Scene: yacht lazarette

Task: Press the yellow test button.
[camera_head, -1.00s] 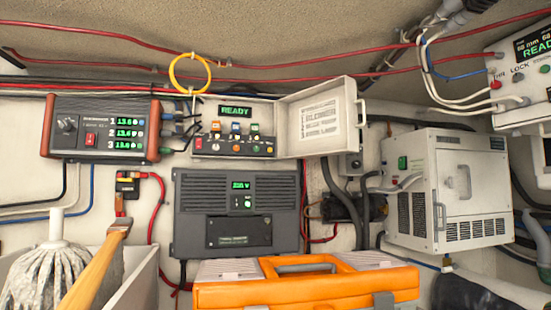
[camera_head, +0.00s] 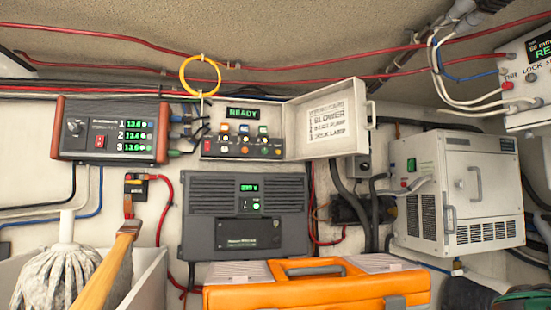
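A small control box (camera_head: 210,150) with an open lid (camera_head: 335,119) hangs on the back wall. Its green display (camera_head: 243,113) reads READY. Below the display are several small coloured switches and buttons, too small to tell apart surely. A yellowish spot (camera_head: 278,151) shows at the right of the lower row; I cannot tell whether it is the yellow test button. A yellow ring (camera_head: 184,77) hangs just above the box. My gripper is not in view, and nothing covers the front of the box.
An orange toolbox (camera_head: 300,294) stands in front below a dark grey unit (camera_head: 245,217). A mop (camera_head: 65,275) and wooden handle (camera_head: 110,265) stand at lower left. A charger (camera_head: 110,132) is left of the box, a white cabinet (camera_head: 470,190) right. A dark and green shape (camera_head: 525,300) fills the lower right corner.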

